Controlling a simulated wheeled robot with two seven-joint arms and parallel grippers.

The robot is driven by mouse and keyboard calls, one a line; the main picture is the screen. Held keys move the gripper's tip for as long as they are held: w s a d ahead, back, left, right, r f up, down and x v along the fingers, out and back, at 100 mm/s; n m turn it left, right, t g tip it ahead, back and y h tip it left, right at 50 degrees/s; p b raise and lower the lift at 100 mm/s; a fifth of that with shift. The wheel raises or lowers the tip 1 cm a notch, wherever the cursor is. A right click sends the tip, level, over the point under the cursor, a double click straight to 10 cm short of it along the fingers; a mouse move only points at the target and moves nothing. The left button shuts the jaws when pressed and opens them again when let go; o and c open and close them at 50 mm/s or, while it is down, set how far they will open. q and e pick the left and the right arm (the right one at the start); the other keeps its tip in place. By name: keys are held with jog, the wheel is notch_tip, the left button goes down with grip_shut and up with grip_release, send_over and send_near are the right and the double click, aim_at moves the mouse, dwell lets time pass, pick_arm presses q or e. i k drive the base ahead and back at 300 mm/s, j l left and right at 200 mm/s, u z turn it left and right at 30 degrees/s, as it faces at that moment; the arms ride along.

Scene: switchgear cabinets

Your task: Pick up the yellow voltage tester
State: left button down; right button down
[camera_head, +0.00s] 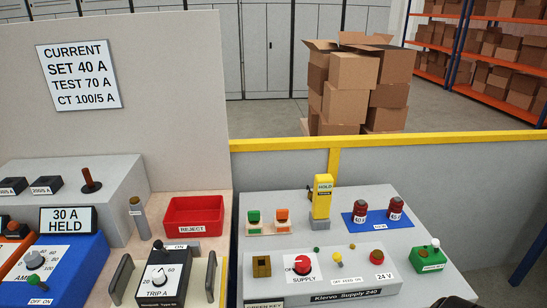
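The yellow voltage tester (322,199) stands upright on the grey bench top to the right of centre. Neither of my grippers can be made out in the head view.
The Kiervo Supply 240 unit (320,274) lies in front of the tester. Green (254,217) and orange (282,216) pieces stand left of it. Red cylinders (360,212) on a blue mat (352,222) stand right. A yellow rail (440,139) runs behind.

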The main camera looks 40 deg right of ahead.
aim_at(323, 187)
jog(key=z, duration=1.6)
